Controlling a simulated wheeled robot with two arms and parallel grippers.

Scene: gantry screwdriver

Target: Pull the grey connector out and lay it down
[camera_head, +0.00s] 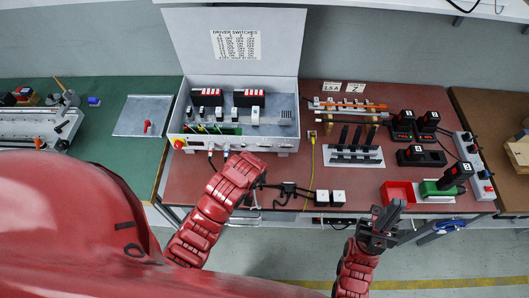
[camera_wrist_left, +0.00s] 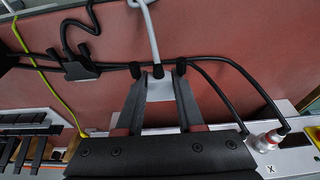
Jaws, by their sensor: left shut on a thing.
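My left gripper (camera_wrist_left: 158,80) is shut on the grey connector (camera_wrist_left: 158,89), which sits between its fingertips in the left wrist view. A light grey cable runs up from the connector. The connector appears over the red tabletop, in front of the controller box (camera_head: 288,133); its far end is hidden. In the head view my left arm covers most of that gripper. The box also shows at the lower right of the left wrist view (camera_wrist_left: 296,160). My right gripper (camera_head: 387,213) is raised in front of the table's front edge, with no object visible in it; its finger gap is unclear.
Black cables (camera_wrist_left: 105,66) and a yellow cable (camera_head: 312,165) lie close to my left gripper. A rack of black pieces (camera_head: 352,155) and a red tray (camera_head: 397,192) are to the right. Red tabletop (camera_head: 296,168) shows between them.

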